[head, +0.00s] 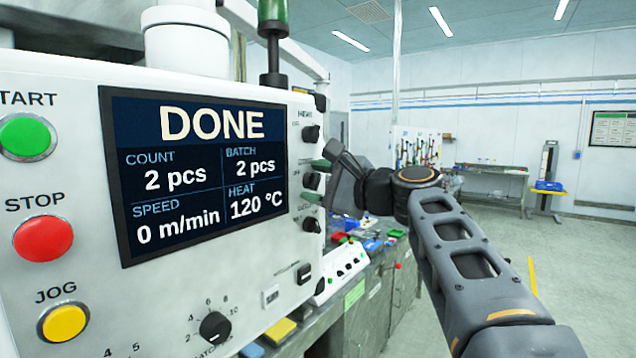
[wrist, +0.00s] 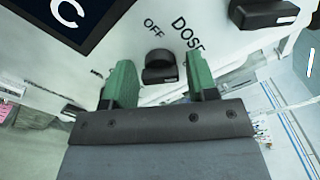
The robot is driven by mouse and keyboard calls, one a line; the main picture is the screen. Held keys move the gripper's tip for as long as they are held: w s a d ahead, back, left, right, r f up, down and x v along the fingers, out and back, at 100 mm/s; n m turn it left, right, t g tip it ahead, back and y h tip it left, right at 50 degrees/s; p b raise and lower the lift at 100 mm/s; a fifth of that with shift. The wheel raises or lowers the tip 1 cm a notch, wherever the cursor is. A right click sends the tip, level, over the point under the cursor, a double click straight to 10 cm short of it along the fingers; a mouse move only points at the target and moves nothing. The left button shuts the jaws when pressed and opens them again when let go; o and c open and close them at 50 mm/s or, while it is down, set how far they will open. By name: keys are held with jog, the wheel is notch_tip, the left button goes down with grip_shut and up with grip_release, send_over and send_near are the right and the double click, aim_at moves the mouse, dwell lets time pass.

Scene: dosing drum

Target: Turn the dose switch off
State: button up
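The dose switch (wrist: 160,66) is a small black knob on the white panel, under the words OFF and DOSE in the wrist view. In the head view the switch (head: 311,181) is the middle of three black knobs at the panel's right edge. I cannot tell clearly which way it points. My gripper (wrist: 161,76) has green fingers, spread open on either side of the switch with gaps to it. In the head view my gripper (head: 317,181) reaches the panel from the right, one finger above and one below the switch. Whether it touches the panel is unclear.
Another black knob (head: 311,133) is above and a third (head: 311,224) below. The display (head: 195,170) reads DONE, 2 pcs and 120 °C. Start, stop (head: 43,239) and jog buttons sit left. A cluttered bench (head: 372,260) is behind. The floor at right is open.

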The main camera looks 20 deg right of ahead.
jog(key=c, duration=0.7)
jog(key=shift+c, duration=0.2)
jog(key=shift+f, duration=0.1)
jog(key=shift+f+n+b, duration=0.1)
jog(key=shift+n+b, duration=1)
jog(key=shift+b, duration=0.1)
jog(key=n+b, duration=0.3)
jog(key=shift+n, duration=0.3)
jog(key=n+b, duration=0.3)
jog(key=n, duration=0.2)
jog(key=shift+n, duration=0.4)
jog(key=shift+r+n, duration=0.2)
jog(key=shift+n, duration=0.1)
jog(key=o, duration=0.9)
